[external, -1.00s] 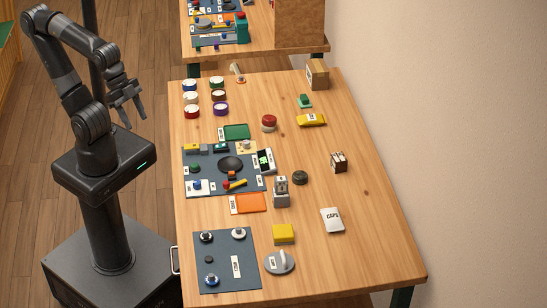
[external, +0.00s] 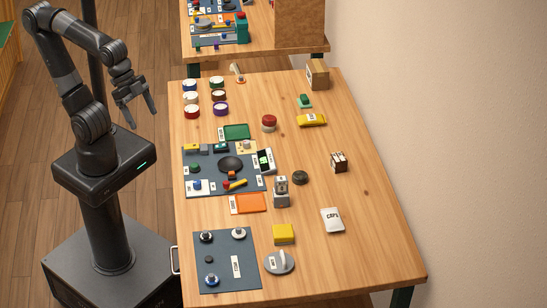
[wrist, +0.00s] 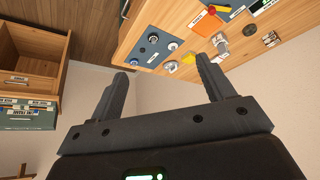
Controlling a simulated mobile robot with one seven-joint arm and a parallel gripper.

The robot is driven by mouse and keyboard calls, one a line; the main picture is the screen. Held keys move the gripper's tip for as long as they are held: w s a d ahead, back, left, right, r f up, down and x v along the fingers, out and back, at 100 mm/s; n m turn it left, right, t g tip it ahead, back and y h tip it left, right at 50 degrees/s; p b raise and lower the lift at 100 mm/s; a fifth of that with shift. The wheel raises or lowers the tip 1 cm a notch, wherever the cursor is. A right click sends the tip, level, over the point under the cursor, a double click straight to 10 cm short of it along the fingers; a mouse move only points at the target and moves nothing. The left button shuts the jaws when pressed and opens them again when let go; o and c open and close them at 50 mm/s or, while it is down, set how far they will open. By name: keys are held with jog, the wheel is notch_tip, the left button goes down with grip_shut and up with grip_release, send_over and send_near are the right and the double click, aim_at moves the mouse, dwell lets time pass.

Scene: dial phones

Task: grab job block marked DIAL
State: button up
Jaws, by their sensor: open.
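My gripper (external: 141,119) is open and empty, held in the air left of the table (external: 380,240) and well apart from everything on it. Its two spread fingers also show in the wrist view (wrist: 162,72). No block with a readable DIAL mark shows in either view; the labels are too small. A brown and white block (external: 339,162) stands apart to the right.
Several round coloured pots (external: 220,108) stand at the back left. A second mat (external: 222,275) with round knobs lies at the front left, near a grey disc with a handle (external: 279,262) and a yellow block (external: 283,233). The table's right side is mostly clear, beside a wall.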

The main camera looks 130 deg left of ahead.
jog(key=w+a+r+n+y, duration=0.1)
jog(key=w+a+r, duration=0.1)
jog(key=w+a, duration=0.35)
jog(key=w+a+r+n, duration=0.1)
jog(key=w+a+n, duration=0.1)
jog(key=w, duration=0.7)
jog(key=n+g+y, duration=0.3)
jog(key=n, duration=0.4)
send_over(338, 157)
jog(key=s+d, duration=0.1)
notch_tip(338, 157, down, 26)
jog(key=shift+d+f, duration=0.1)
jog(key=shift+d, duration=0.05)
jog(key=shift+d+x, duration=0.1)
jog(key=shift+x, duration=1.5)
jog(key=shift+d+x, duration=0.15)
jog(key=shift+x, duration=1.45)
jog(key=shift+s, duration=0.1)
jog(key=shift+c, duration=0.5)
jog(key=c, duration=1)
